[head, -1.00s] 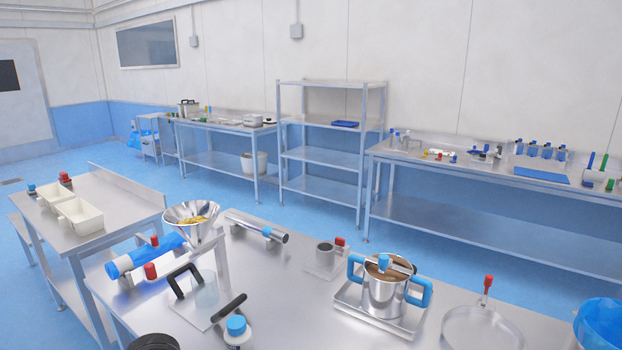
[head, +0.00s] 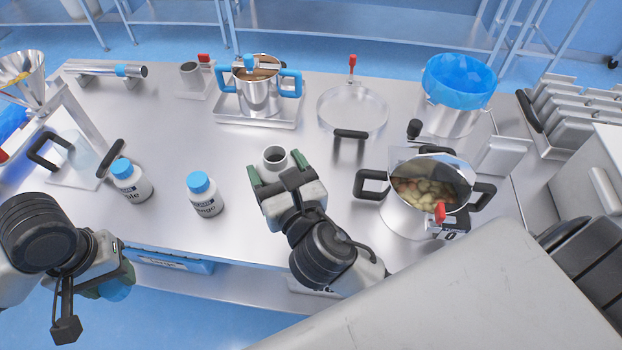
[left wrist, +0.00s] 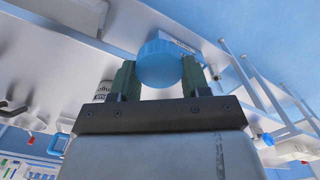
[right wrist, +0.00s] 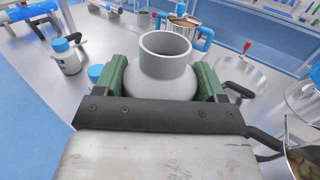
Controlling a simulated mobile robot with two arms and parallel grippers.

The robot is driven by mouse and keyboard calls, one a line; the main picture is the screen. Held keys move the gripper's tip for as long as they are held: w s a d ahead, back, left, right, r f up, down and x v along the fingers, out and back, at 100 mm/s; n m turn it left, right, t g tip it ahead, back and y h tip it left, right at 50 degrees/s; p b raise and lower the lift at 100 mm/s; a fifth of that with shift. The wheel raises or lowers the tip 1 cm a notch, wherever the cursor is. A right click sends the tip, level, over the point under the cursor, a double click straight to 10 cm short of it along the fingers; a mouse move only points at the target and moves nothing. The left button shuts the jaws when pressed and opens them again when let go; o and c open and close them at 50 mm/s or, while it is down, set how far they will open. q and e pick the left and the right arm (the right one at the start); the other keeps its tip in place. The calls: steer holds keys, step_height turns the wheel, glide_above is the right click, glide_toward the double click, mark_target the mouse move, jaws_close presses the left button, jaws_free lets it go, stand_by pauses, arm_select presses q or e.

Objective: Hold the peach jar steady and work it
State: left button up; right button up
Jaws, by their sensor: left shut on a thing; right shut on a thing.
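An open grey-white jar (head: 275,158), with its bare neck upward, is between the green fingers of my right gripper (head: 271,170). The right wrist view shows its neck and shoulder (right wrist: 166,55) with my right gripper (right wrist: 160,85) shut around it. Its label is hidden, so I cannot read that it is the peach jar. My left gripper (head: 112,286) hangs beyond the table's front edge at the lower left. In the left wrist view, a round blue cap (left wrist: 158,65) is gripped between its fingers. The two grippers are well apart.
Two blue-capped jars (head: 130,182) (head: 205,193) stand between the grippers on the steel table (head: 170,110). A pot of food (head: 425,205) stands close right. Behind are a blue-handled pot (head: 258,97), a round pan (head: 352,112) and a blue-lined bin (head: 458,80).

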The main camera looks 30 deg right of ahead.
steer(key=w+a+r, duration=0.6)
steer(key=a+r, duration=0.3)
steer(key=a, duration=0.2)
steer(key=shift+a, duration=0.3)
arm_select(q)
steer(key=w+d+r+m, duration=0.1)
steer(key=w+d+r, duration=0.5)
steer(key=r, duration=0.5)
steer(key=w+d+r+m, duration=0.1)
steer(key=w+d+r, duration=0.5)
steer(key=r, duration=0.4)
steer(key=s+d+r+n, duration=0.1)
steer(key=d+r+n, duration=0.1)
steer(key=d+r, duration=0.4)
steer(key=shift+s+d+r, duration=0.15)
steer(key=shift+d+r, duration=0.1)
steer(key=shift+d, duration=0.25)
arm_select(e)
steer(key=shift+w, duration=0.1)
arm_select(q)
steer(key=shift+f, duration=0.15)
